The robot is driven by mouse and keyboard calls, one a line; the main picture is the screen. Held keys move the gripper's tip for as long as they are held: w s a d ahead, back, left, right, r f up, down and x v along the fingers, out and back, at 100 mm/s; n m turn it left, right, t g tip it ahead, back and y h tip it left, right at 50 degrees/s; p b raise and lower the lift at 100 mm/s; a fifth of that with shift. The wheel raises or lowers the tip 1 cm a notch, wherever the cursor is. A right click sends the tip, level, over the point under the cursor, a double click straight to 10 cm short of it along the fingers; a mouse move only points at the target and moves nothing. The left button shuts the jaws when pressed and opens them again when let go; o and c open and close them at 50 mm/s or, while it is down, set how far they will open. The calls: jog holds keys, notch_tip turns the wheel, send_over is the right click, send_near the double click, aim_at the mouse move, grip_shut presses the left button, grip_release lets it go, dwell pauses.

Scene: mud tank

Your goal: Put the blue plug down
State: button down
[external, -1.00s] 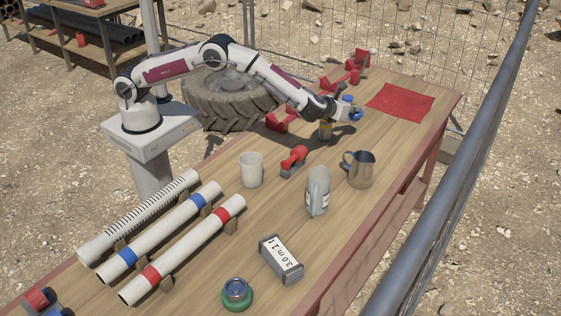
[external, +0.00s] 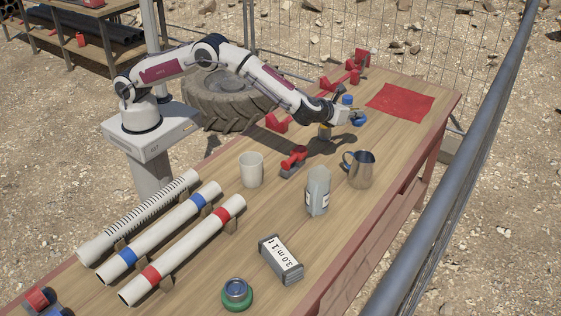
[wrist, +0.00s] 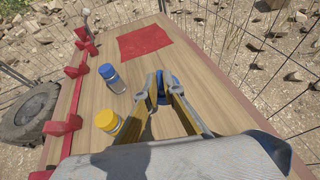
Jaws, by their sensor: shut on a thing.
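The blue plug (wrist: 168,84) is a round blue piece between the fingertips of my gripper (wrist: 160,90) in the wrist view. My gripper is shut on it, and the fingers hide part of it. In the external view the blue plug (external: 360,119) shows at the end of my gripper (external: 352,117), over the far part of the table, short of the red cloth (external: 400,102). I cannot tell whether the plug touches the wood.
A blue-capped jar (wrist: 112,80) and a yellow-capped jar (wrist: 107,122) stand left of my gripper in the wrist view. Red brackets (wrist: 75,71) line the left edge. A metal jug (external: 360,170) and a bottle (external: 318,191) stand nearer the camera. Bare wood lies around the cloth.

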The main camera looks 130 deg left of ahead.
jog(key=s+d+f, duration=0.1)
jog(key=s+d, duration=0.3)
jog(key=d, duration=0.7)
jog(key=s+d+f, duration=0.1)
jog(key=s+d, duration=0.2)
jog(key=d, duration=0.8)
jog(key=s+d+n+g, duration=0.2)
jog(key=s+n+g, duration=0.1)
jog(key=s, duration=1)
jog(key=s+d+n+g+h, duration=0.1)
jog(key=s+d+n+g, duration=0.2)
jog(key=s, duration=0.9)
jog(key=shift+s+d+n+g, duration=0.25)
jog(key=shift+s+n+g, duration=0.2)
jog(key=shift+g, duration=0.55)
jog(key=shift+f, duration=0.25)
jog(key=shift+w+f, duration=0.1)
jog(key=shift+f, duration=2.9)
jog(key=shift+f, duration=0.1)
jog(key=shift+f, duration=1.8)
